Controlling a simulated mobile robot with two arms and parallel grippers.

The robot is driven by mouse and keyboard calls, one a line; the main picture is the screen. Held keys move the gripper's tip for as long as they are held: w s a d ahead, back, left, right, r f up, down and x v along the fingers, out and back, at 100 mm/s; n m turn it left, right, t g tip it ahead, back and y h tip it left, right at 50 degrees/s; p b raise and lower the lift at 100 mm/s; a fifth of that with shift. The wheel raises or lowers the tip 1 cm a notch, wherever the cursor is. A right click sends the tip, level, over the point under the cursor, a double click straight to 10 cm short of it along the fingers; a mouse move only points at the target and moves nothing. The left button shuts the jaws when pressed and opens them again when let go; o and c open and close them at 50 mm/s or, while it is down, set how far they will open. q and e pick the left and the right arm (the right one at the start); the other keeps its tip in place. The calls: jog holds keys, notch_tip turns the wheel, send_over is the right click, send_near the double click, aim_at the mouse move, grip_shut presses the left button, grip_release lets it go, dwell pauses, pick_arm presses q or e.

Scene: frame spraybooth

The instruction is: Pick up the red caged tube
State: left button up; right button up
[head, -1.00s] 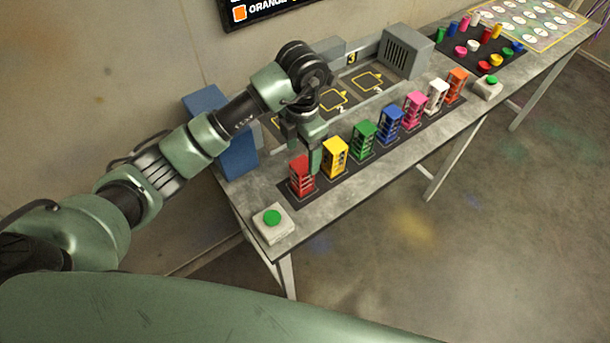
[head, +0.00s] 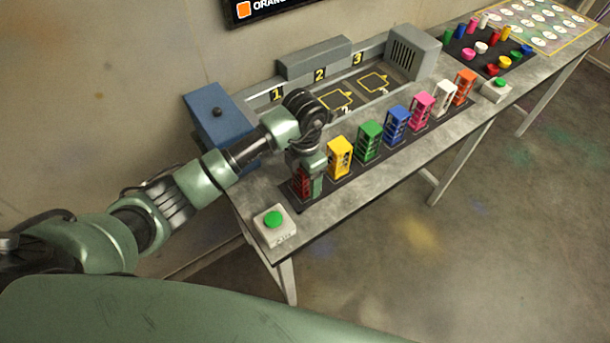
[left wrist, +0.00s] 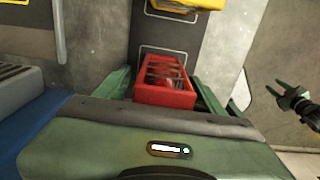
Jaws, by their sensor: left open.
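The red caged tube (head: 300,188) stands upright at the near left end of the row on the dark strip, mostly hidden by my left gripper (head: 307,180) in the head view. The left wrist view shows the red cage (left wrist: 165,96) from above, with bars across its open side. My left gripper's green fingers are open, one on each side of the cage. I cannot tell whether they touch it. A dark and green gripper, seemingly my right one (left wrist: 290,97), shows small at the right of the left wrist view, away from the cage; its jaw state is unclear.
A yellow cage (head: 340,157) stands just right of the red one, followed by green (head: 369,141), blue (head: 397,125) and several more. A green button box (head: 274,225) sits at the near table corner. A blue box (head: 218,118) stands behind my left arm.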

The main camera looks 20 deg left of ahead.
pick_arm(q)
jog(key=shift+f, duration=0.8)
grip_shut()
jog(key=shift+w, duration=0.1)
